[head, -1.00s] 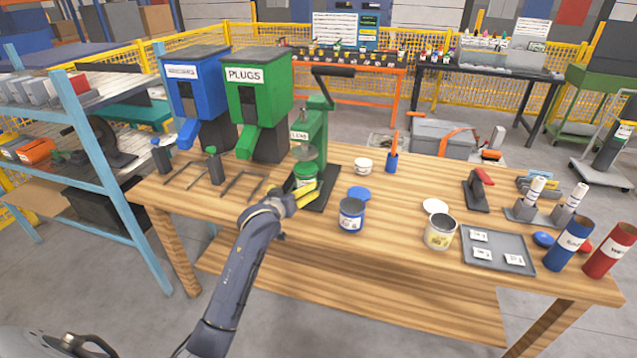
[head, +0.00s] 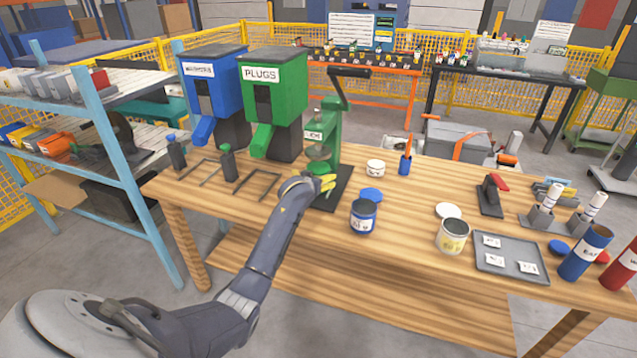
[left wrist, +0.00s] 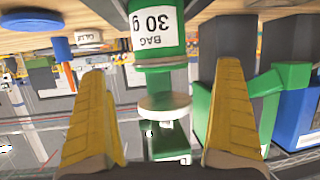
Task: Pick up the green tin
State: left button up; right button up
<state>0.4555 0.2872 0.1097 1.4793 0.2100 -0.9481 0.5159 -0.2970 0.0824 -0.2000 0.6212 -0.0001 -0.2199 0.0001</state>
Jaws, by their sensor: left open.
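The green tin (head: 318,168) stands on the dark base of the green lever press (head: 333,128), mostly hidden behind my left gripper in the head view. In the left wrist view, which is upside down, the tin (left wrist: 155,45) shows a white label reading "BAG 30 g". My left gripper (head: 326,184) is at the tin's near side. Its yellow fingers (left wrist: 162,68) are spread, with the tin's image between their tips; I cannot tell whether they touch it. My right gripper is not in view.
Green (head: 275,100) and blue (head: 215,90) dispensers stand left of the press. A blue tin (head: 363,218), a blue lid (head: 371,195) and a small white tub (head: 376,167) are to its right. An open tin (head: 453,237) and grey tray (head: 511,258) lie farther right. The front middle table is clear.

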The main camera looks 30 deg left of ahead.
pick_arm(q)
jog(key=shift+x, duration=4.5)
jog(key=shift+s+f, duration=0.1)
jog(key=shift+f, duration=0.05)
jog(key=c, duration=1.2)
jog(key=shift+c, duration=0.8)
